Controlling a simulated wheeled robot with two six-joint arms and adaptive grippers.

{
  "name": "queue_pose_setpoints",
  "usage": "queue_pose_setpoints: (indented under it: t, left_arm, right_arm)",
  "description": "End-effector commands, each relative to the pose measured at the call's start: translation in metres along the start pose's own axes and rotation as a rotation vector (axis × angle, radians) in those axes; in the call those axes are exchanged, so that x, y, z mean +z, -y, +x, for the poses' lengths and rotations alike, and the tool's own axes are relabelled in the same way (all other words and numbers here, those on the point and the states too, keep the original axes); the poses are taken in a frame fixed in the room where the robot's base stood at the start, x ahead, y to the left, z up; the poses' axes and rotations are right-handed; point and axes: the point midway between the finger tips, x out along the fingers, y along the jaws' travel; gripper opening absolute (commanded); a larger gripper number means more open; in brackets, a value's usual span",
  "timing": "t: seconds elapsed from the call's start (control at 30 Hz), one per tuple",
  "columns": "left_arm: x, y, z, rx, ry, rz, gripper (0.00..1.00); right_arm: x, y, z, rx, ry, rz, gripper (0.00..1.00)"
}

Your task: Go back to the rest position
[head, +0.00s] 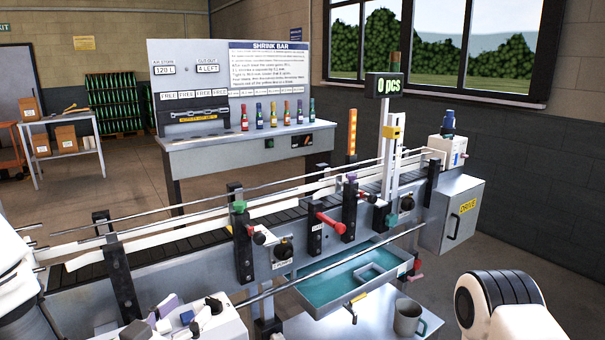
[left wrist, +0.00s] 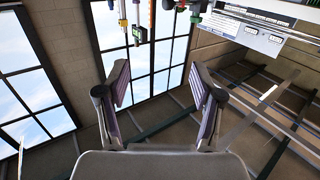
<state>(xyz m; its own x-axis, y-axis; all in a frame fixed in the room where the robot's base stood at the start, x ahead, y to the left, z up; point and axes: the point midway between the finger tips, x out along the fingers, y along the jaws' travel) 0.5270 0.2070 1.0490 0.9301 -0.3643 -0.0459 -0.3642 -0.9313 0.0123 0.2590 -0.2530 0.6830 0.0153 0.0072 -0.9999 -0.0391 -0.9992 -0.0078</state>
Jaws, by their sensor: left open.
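My left gripper (head: 168,314) is low in the head view, in front of the near side of the conveyor, with purplish pads showing. In the left wrist view its two fingers (left wrist: 160,82) stand wide apart with nothing between them. My white left arm enters at the left edge of the head view. Part of my right arm shows at the lower right, but its gripper is out of view. The conveyor line (head: 200,232) runs from lower left to upper right, with red, green and purple knobs on its near side.
A teal-lined tray (head: 335,306) sits below the conveyor, and a grey mug (head: 408,317) stands on the lower surface. A counter display reads 0 pcs (head: 389,86). Behind, a bench (head: 235,150) holds several coloured bottles beneath a Shrink Bar board. Floor between them is open.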

Motion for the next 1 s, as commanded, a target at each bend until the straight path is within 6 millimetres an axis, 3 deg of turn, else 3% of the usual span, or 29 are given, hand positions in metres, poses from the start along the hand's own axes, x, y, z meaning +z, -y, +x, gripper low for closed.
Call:
queue_pose_setpoints:
  t: [0.27,0.47,0.57,0.7,0.73,0.83,0.9,1.0]
  left_arm:
    - [0.088,-0.012,-0.01,0.012,0.185,-0.036,0.66]
    - [0.177,-0.022,-0.036,-0.007,0.423,-0.07,0.66]
    - [0.238,-0.029,-0.066,-0.029,0.614,-0.1,0.66]
    - [0.331,-0.044,-0.143,-0.097,0.99,-0.161,0.66]
    - [0.345,-0.046,-0.161,-0.119,1.07,-0.176,0.66]
    - [0.373,-0.048,-0.214,-0.22,1.311,-0.234,0.66]
    - [0.377,-0.047,-0.236,-0.29,1.419,-0.283,0.66]
    - [0.379,-0.05,-0.25,-0.32,1.484,-0.318,0.66]
  right_arm:
    - [-0.001,0.0,0.001,0.0,-0.002,0.0,0.4]
    - [0.0,0.0,0.0,0.0,-0.001,0.0,0.4]
    - [0.0,0.0,0.001,0.0,-0.001,0.0,0.4]
    - [-0.001,0.0,0.0,0.0,-0.001,0.0,0.4]
    - [-0.001,0.0,0.0,0.0,-0.001,0.0,0.4]
    - [-0.001,0.0,0.0,0.0,-0.001,0.0,0.4]
    - [0.0,0.0,0.0,0.0,-0.001,0.0,0.4]
    - [0.0,0.0,0.0,0.0,-0.001,0.0,0.4]
